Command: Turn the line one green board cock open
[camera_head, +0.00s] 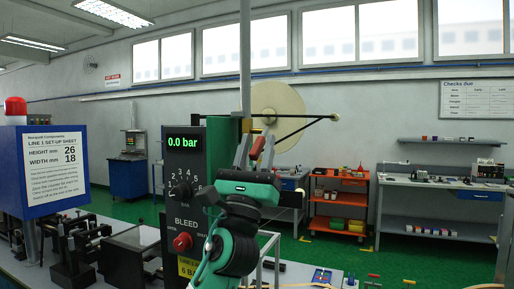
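A narrow green board (219,152) stands upright behind the dark gauge panel, mostly covered by the panel and my arm. A red handle (258,147), likely the cock's lever, shows tilted at the board's right side. The cock's body and pivot are hidden behind my gripper. My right gripper is not in view.
The dark panel (185,153) reads 0.0 bar, with a numbered dial and a red BLEED knob (182,242). A blue set-up sheet box (52,170) with a red lamp stands at left. A large pale reel (278,112) and a black rod are behind my gripper.

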